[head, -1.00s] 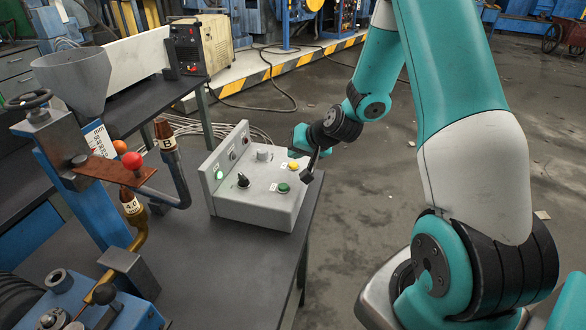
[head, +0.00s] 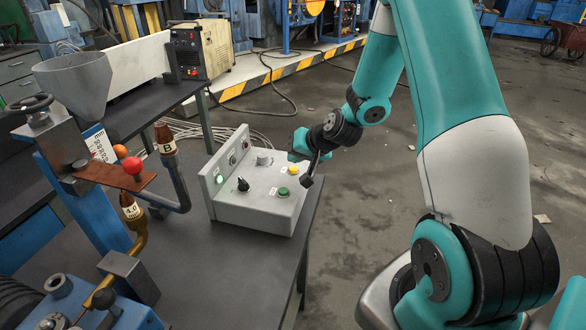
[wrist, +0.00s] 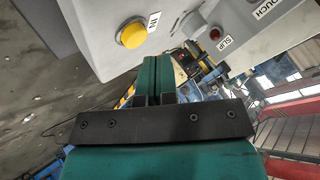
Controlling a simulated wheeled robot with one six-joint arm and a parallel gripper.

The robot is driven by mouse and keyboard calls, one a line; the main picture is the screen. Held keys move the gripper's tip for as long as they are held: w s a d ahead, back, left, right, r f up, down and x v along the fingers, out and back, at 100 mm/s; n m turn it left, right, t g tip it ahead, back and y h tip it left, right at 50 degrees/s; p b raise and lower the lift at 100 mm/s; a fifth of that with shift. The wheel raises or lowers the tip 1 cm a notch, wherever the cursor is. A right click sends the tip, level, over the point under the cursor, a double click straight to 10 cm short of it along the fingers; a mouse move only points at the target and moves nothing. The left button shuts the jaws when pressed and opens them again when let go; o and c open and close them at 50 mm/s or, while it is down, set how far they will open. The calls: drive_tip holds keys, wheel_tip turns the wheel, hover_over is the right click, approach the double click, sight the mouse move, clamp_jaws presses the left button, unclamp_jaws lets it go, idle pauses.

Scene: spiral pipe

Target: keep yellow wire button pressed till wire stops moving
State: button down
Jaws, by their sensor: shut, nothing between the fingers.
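The yellow button (head: 293,169) is on the top face of the grey control box (head: 252,212), near its right edge. In the wrist view the yellow button (wrist: 131,35) shows large and round, with a label marked "IN" beside it. My gripper (head: 293,156) is at the far right side of the box, just behind the button. In the wrist view its teal fingers (wrist: 157,62) are together and empty. Their tips are to the right of and below the button, apart from it in the picture. No contact shows. I see no wire clearly.
A green button (head: 283,192), a black knob (head: 242,184) and a lit green lamp (head: 219,180) are on the box. The dark table (head: 235,270) holds it. A blue machine with a funnel (head: 80,80) stands left. Open floor lies right.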

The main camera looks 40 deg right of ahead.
sight(295, 167)
drive_tip(key=shift+f, duration=0.15)
idle(0.8)
drive_tip(key=shift+f+b, duration=0.3)
drive_tip(key=shift+b, duration=0.15)
drive_tip(key=shift+f+b, duration=0.35)
idle(1.7)
idle(1.1)
drive_tip(key=shift+r+p, duration=0.6)
drive_tip(key=shift+r, duration=0.2)
drive_tip(key=shift+r+p, duration=1.9)
drive_tip(key=shift+r, duration=0.6)
